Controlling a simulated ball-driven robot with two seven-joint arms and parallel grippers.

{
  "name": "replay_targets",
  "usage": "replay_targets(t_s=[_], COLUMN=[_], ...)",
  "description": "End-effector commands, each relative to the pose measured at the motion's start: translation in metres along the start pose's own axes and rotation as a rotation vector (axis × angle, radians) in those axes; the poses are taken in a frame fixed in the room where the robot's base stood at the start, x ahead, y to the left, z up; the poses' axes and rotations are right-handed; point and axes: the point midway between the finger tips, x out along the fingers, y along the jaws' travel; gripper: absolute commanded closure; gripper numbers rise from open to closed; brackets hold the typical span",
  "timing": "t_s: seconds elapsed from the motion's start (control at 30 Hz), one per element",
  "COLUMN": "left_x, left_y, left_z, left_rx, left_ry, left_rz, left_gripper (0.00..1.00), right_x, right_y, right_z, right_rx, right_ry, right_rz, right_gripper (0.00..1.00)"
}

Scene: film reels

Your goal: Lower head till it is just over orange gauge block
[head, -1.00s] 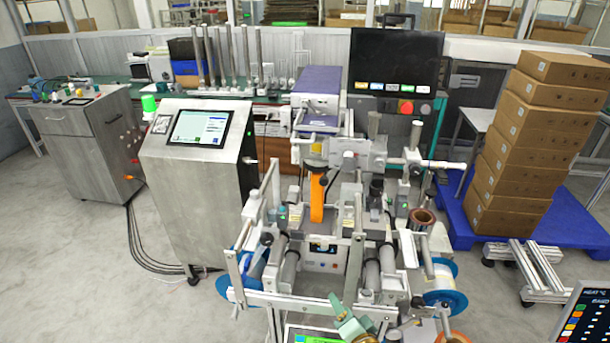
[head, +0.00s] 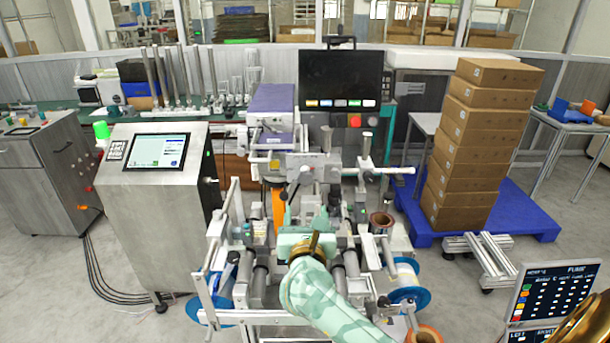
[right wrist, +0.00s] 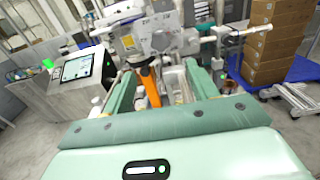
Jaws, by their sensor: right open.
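The orange gauge block (head: 278,203) stands upright in the middle of the labelling machine, and its lower part is hidden. It also shows in the right wrist view (right wrist: 150,86), between my fingers in the picture. The grey-white head assembly (head: 300,165) is above and behind it; the gap between them is not clear. My right gripper (head: 305,203) is pale green, open and empty, and points into the machine in front of the head. In the right wrist view, its two fingers (right wrist: 160,70) are spread. My left gripper is not in view.
A steel cabinet with a touchscreen (head: 158,151) stands left of the machine. A black monitor (head: 340,78) is behind it. Stacked cartons (head: 470,150) sit on a blue pallet (head: 520,210) at the right. Rollers, rods and blue-edged reels (head: 405,298) crowd the machine's front.

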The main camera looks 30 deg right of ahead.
Motion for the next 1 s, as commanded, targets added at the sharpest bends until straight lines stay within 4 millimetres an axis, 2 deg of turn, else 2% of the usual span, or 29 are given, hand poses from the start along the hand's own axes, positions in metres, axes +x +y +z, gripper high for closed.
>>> replay_targets(t_s=[0.17,0.4,0.6,0.8,1.0], left_x=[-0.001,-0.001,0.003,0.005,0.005], left_y=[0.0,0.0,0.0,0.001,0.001], left_z=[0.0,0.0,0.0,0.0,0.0], left_rx=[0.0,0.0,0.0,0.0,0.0], left_ry=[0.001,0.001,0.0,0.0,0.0], left_rz=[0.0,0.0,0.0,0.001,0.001], left_gripper=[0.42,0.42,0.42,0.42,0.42], right_x=[0.026,0.088,0.132,0.156,0.161], right_y=[-0.001,-0.001,-0.001,-0.001,-0.001], right_z=[0.001,0.001,-0.001,-0.002,-0.001], right_rx=[0.003,-0.001,-0.002,-0.001,0.0], right_ry=[0.0,-0.001,0.0,0.002,0.002], right_rz=[-0.003,-0.004,-0.003,-0.002,-0.001], right_gripper=[0.42,0.42,0.42,0.42,0.42])
